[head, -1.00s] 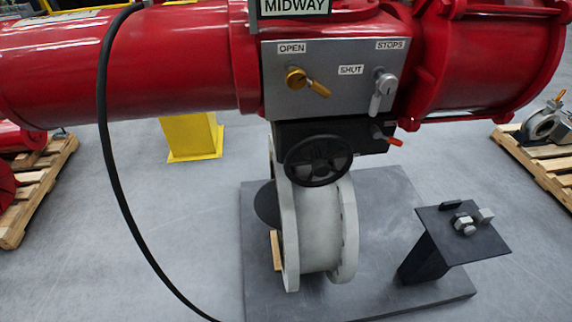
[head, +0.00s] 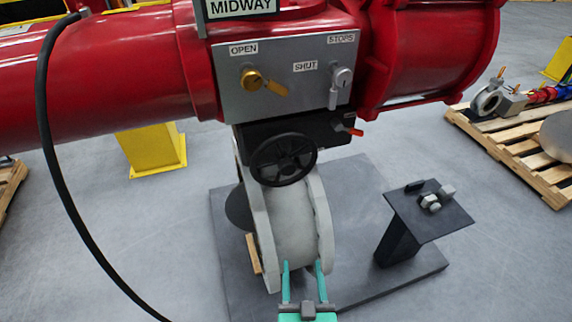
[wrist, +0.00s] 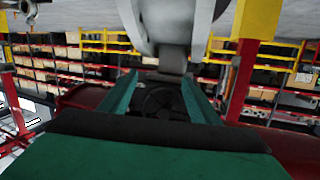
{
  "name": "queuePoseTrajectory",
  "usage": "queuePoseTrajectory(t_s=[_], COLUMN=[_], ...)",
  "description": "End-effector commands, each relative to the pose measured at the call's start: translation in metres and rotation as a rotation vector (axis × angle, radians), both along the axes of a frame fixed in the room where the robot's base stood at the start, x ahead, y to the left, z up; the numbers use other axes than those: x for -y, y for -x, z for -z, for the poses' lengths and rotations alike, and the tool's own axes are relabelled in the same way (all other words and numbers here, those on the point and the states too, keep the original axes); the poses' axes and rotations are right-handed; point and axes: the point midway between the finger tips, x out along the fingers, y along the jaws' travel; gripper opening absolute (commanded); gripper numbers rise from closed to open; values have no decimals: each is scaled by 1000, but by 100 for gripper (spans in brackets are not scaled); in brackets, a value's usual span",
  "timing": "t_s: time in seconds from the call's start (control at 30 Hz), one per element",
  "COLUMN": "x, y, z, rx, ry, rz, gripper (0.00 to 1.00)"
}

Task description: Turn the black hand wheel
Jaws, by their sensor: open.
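The black hand wheel (head: 283,159) sits on the front of a black gearbox, above the grey valve body (head: 292,225). In the wrist view the dark wheel (wrist: 160,101) shows between my fingers, at some distance beyond them. My gripper (head: 302,268) has green fingers and stands at the bottom of the head view, below the wheel and in front of the valve body. The fingers are apart with nothing between them. The gripper also fills the lower part of the wrist view (wrist: 160,88). It is not touching the wheel.
A grey panel (head: 300,85) above the wheel carries a brass lever (head: 262,82) and a grey lever (head: 338,88). A black stand (head: 430,215) with bolts is at right. A black hose (head: 60,180) hangs at left.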

Motion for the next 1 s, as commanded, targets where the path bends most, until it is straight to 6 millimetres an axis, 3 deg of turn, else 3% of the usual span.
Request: queuePoseTrajectory(t_s=[0.1, 0.3, 0.53, 0.7, 0.87, 1.0], x=[1, -1, -5, -8, -11, -17], y=[-40, -92, -125, -134, -143, -162], z=[-29, -82, -139, -158, -161, -161], rx=[38, 97, 161, 184, 188, 188], ry=[-2, 14, 52, 69, 71, 72], rz=[-45, -145, -250, -289, -297, -297], gripper=[56, 56, 56, 56, 56, 56])
